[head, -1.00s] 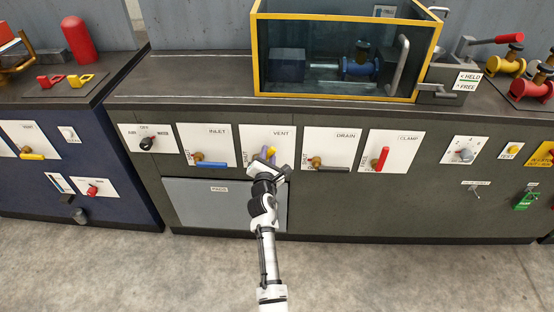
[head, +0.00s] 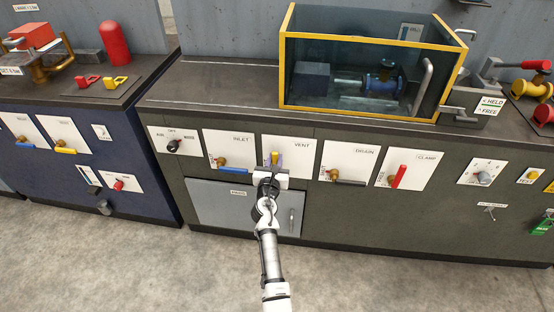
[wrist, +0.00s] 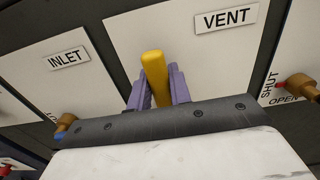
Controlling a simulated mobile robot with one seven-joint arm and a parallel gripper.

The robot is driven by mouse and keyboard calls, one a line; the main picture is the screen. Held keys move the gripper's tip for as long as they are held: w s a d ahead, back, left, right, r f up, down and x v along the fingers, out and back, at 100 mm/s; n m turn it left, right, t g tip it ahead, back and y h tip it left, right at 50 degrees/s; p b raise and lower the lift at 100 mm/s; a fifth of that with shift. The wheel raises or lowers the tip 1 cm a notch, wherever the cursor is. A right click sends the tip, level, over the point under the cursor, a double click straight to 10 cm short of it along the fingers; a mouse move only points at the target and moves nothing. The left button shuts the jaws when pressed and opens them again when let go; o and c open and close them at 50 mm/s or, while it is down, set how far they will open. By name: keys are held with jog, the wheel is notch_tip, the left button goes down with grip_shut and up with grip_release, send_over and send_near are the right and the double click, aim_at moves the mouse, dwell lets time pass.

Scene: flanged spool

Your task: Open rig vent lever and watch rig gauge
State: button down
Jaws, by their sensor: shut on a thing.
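The vent lever (wrist: 155,75) is a yellow handle on the white VENT panel (head: 301,158) on the front of the grey rig bench. It points roughly upward in the wrist view. My gripper (wrist: 157,88) is shut on it, with a purple finger on either side of the handle. In the head view my gripper (head: 274,160) hides the lever's lower part, and the panel's open and shut marks cannot be read. I cannot make out a rig gauge in either view.
A yellow-framed clear tank (head: 375,62) with a blue-flanged spool (head: 385,82) stands on the bench. The INLET lever (head: 240,169) is to the left, the DRAIN lever (head: 350,182) and red CLAMP lever (head: 398,176) to the right. The floor in front is clear.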

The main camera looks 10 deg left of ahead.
jog(key=shift+r, duration=0.1)
dwell(0.3)
jog(key=c, duration=1.3)
grip_release()
jog(key=s, duration=1.3)
jog(key=shift+s, duration=0.35)
